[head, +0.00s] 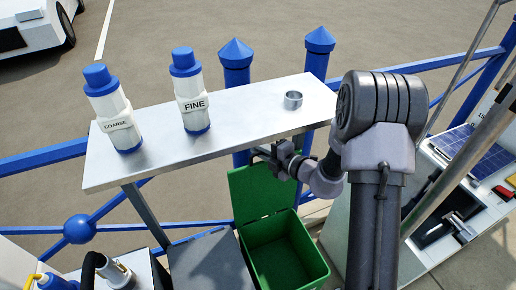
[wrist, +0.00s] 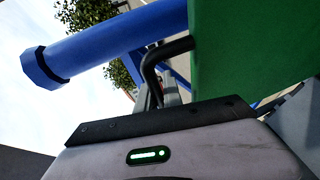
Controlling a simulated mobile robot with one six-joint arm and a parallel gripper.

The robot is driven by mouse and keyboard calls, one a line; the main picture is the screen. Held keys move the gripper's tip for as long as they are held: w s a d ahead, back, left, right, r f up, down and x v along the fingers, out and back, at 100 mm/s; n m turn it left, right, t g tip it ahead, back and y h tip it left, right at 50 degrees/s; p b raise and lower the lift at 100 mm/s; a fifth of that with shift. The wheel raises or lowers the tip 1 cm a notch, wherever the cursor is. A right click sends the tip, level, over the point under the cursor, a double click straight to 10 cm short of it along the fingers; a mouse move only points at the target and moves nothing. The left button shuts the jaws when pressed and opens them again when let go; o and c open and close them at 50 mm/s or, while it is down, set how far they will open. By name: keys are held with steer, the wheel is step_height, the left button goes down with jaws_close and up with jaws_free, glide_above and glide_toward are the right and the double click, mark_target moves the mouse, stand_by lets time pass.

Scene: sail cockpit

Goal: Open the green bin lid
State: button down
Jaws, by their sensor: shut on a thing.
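The green bin (head: 283,248) stands below the metal shelf, and its inside shows. Its green lid (head: 258,192) is raised, standing steeply at the bin's back edge. My gripper (head: 264,156) is at the lid's top edge, just under the shelf's front edge, and is shut on the lid. In the wrist view the lid (wrist: 255,50) fills the upper right, close to my gripper. The exact contact of the fingers is hidden.
The metal shelf (head: 240,110) carries a COARSE bottle (head: 112,108), a FINE bottle (head: 190,92) and a small metal cup (head: 292,101). Blue posts and rails (head: 50,157) run behind. A grey box (head: 208,262) stands left of the bin.

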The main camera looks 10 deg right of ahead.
stand_by(0.7)
steer(key=s+d+p, duration=0.1)
steer(key=s+p, duration=0.1)
steer(key=s, duration=0.4)
steer(key=shift+s+d, duration=0.25)
steer(key=shift+s, duration=0.1)
steer(key=shift+r, duration=0.1)
steer(key=c, duration=1.8)
jaws_free()
steer(key=o, duration=0.3)
steer(key=shift+s+r, duration=0.15)
steer(key=shift+s, duration=0.2)
steer(key=p+v, duration=0.4)
steer(key=v, duration=1.3)
